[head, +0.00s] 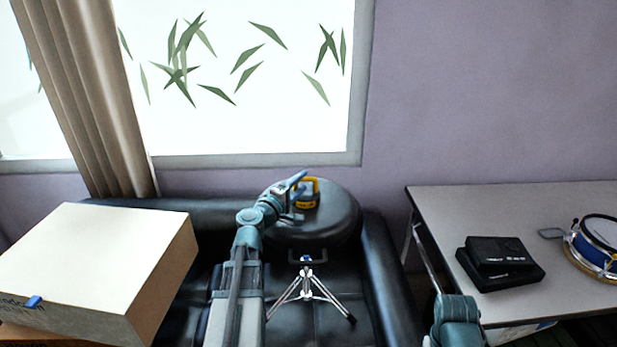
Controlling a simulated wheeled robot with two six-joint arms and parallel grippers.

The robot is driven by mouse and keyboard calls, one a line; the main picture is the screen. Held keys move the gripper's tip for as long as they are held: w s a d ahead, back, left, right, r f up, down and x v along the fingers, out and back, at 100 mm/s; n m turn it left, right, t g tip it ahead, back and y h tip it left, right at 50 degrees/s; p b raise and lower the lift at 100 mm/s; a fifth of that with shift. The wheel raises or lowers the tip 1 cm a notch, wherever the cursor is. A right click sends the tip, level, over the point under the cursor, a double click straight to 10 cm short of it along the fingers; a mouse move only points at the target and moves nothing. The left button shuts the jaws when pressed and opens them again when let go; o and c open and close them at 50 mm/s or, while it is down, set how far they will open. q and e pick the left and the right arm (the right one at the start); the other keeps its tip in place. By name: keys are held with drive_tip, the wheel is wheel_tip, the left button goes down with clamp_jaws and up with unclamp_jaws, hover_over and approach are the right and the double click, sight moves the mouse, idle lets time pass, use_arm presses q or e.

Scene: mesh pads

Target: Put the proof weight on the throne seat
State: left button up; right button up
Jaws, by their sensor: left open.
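The proof weight (313,199), yellow and dark with a yellow handle, appears to rest on the throne seat (337,218). The seat is a round black padded drum throne top above a chrome tripod (307,284). My left gripper (297,195) is open at the left side of the weight, and its fingers partly cover it. I cannot tell whether the fingers touch the weight. My right gripper is out of view; only part of my right arm shows at the lower right.
A black sofa (384,270) stands behind and around the throne. A large box (95,250) is at the left. A grey table (455,215) at the right holds black cases (500,262) and a blue drum (600,240). The table's left edge is near my right arm.

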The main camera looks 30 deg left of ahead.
use_arm(q)
drive_tip(key=s, duration=0.6)
drive_tip(key=shift+a, duration=0.1)
idle(0.4)
